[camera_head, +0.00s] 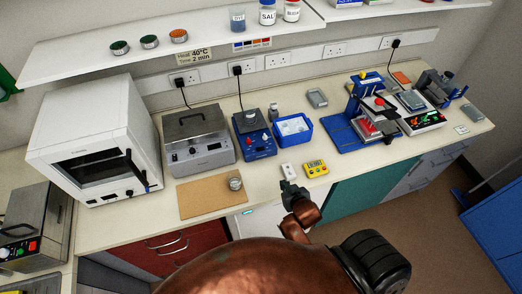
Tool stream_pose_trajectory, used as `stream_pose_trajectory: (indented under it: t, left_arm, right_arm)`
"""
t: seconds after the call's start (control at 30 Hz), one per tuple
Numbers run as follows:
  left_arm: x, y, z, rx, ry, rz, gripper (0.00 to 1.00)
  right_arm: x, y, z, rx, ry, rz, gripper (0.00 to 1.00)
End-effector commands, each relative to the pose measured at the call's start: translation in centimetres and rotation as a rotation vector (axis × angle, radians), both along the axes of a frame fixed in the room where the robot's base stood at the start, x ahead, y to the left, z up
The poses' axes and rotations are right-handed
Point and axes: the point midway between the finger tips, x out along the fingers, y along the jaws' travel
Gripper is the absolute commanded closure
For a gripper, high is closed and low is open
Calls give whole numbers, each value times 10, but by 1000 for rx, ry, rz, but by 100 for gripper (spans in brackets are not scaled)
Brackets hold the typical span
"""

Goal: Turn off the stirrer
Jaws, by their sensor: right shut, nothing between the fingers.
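The stirrer looks to be the small blue unit (254,136) with a dark top plate, mid-bench, with knobs on its sloped front. Its knob setting is too small to read. My right gripper (288,185) is at the bench's front edge, shut and empty. It is right of and nearer than the stirrer, apart from it. My left gripper is not in view.
A small white item (287,169) and a yellow timer (316,168) lie just beyond my right gripper. A blue tray (293,142) stands right of the stirrer, and a grey metal bath (198,140) left of it. A brown board (205,203) lies in front.

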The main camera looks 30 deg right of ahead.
Motion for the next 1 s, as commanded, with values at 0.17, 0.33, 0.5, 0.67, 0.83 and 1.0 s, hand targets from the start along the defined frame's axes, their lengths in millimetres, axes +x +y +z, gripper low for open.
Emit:
stream_pose_trajectory:
  t: [0.17,0.33,0.5,0.67,0.83,1.0]
  left_arm:
    - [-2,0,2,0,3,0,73]
    - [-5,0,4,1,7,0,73]
    - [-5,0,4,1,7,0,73]
    - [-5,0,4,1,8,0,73]
    - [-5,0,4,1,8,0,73]
    - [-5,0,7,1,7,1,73]
  right_arm:
    - [42,3,37,10,-195,-21,100]
    - [75,12,76,28,-382,-15,100]
    - [86,18,93,39,-459,-4,100]
    - [86,19,93,39,-462,-4,100]
    - [87,19,93,39,-461,-4,100]
    - [100,16,91,37,-461,-2,100]
